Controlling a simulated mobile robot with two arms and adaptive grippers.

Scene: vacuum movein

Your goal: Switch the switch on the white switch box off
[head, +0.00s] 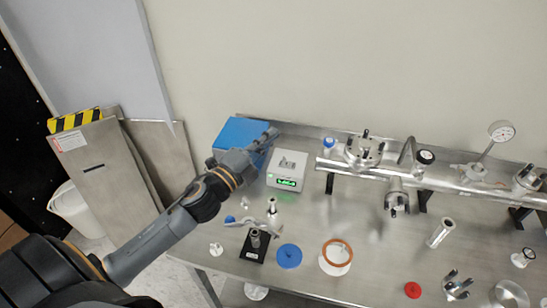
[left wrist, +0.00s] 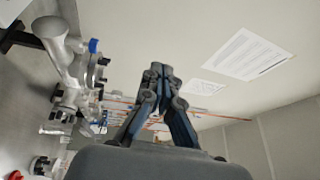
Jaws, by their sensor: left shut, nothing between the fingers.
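The white switch box (head: 287,163) stands on the steel table near the back left. Its front face has a lit green panel (head: 287,182) with a green glow on the table below. The switch itself is too small to make out. My left gripper (head: 271,133) is shut and empty, above the right part of the blue box and just left of and behind the white box. I cannot tell whether it touches either box. In the left wrist view its closed fingers (left wrist: 157,72) point toward the wall, and the white box does not show.
The blue box (head: 237,134) sits left of the white box. A metal pipe assembly (head: 430,172) with a gauge (head: 501,131) runs along the right. Blue (head: 289,255) and red (head: 413,290) caps and a copper ring (head: 337,253) lie in front.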

